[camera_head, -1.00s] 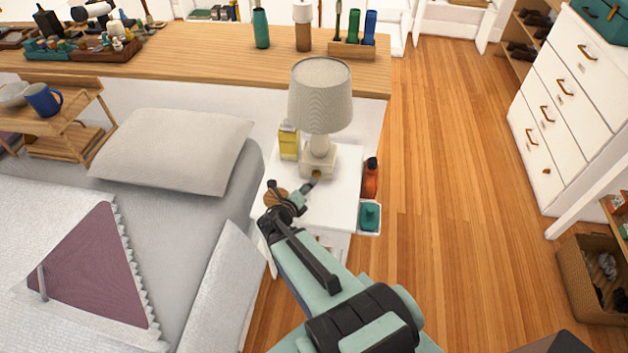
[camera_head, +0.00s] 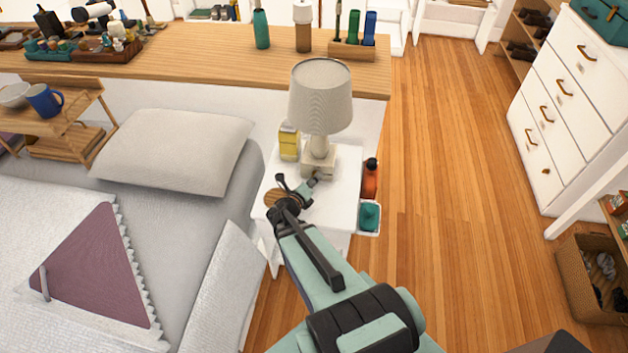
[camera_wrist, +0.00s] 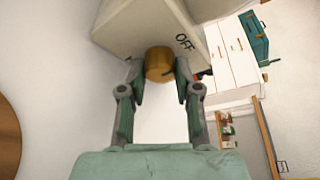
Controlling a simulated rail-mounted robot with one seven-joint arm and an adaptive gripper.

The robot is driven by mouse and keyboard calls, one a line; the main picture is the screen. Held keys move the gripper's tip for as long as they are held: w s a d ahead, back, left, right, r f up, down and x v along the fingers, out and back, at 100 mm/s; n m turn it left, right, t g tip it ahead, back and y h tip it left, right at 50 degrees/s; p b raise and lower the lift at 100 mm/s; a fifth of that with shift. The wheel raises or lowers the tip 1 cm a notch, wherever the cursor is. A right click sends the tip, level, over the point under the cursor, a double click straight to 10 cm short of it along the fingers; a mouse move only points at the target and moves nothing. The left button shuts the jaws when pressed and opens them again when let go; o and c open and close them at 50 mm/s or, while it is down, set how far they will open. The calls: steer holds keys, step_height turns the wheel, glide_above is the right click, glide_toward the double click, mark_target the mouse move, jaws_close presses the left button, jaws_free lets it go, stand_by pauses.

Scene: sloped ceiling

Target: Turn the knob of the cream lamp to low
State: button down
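The cream lamp (camera_head: 320,100) with a ribbed shade stands on a white bedside table (camera_head: 338,205). Its square base also shows in the wrist view (camera_wrist: 135,28), with the word OFF on the face beside the knob. The round brass knob (camera_wrist: 159,64) lies between my fingertips; its pointing direction cannot be read. My gripper (camera_wrist: 159,78) reaches the front of the lamp base, one finger on each side of the knob. Whether the fingers press on the knob or leave a small gap is unclear. In the head view (camera_head: 310,183) my gripper covers the knob.
A yellow box (camera_head: 289,142) stands left of the lamp base, and a round wooden item (camera_head: 274,197) lies near the table's left edge. An orange bottle (camera_head: 370,178) and a teal item (camera_head: 370,215) are at the right. The bed's pillow (camera_head: 175,150) lies left.

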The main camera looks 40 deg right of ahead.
steer(key=shift+m+b, duration=0.3)
steer(key=shift+b, duration=0.1)
steer(key=shift+s+m+t+y+b, duration=0.15)
steer(key=shift+m+t+y+b, duration=0.15)
steer(key=shift+m+y+b, duration=0.55)
steer(key=m+t+y+b, duration=0.1)
steer(key=m, duration=0.2)
steer(key=shift+d+r, duration=0.1)
steer(key=shift+r+m+t+y+p, duration=0.1)
steer(key=shift+m+t+y+p, duration=0.4)
steer(key=shift+m, duration=0.35)
steer(key=shift+d+m+t+y+p, duration=0.1)
steer(key=shift+m+t+y+p, duration=0.4)
steer(key=shift+m, duration=0.4)
steer(key=shift+f+m+t+y+p, duration=0.2)
steer(key=shift+m+t, duration=0.25)
steer(key=shift+m, duration=0.4)
steer(key=shift+m+t+y+p, duration=0.1)
steer(key=shift+m+t+y, duration=0.25)
steer(key=shift+m, duration=0.5)
